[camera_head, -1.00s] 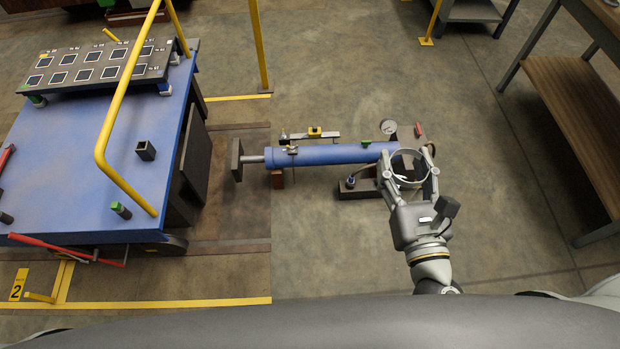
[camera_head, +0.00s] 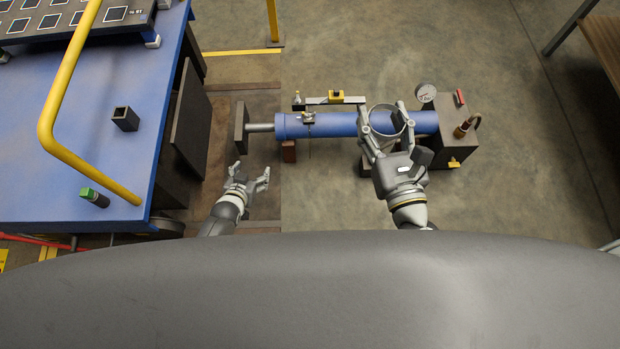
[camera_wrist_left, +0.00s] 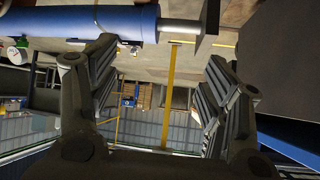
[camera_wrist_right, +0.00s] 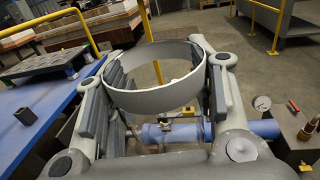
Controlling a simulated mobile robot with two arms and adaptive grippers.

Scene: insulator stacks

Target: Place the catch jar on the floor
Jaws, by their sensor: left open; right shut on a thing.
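My left gripper (camera_head: 250,170) is open and empty, near the cylinder's rod end. In the left wrist view its two fingers (camera_wrist_left: 158,65) stand wide apart.
The blue cylinder (camera_head: 335,125) lies across the floor, with a dark block (camera_head: 452,147) and gauge (camera_head: 426,92) at its right end. A blue cart (camera_head: 105,170) with a yellow rail (camera_head: 62,90) stands left. Bare concrete floor (camera_head: 520,190) is clear at right.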

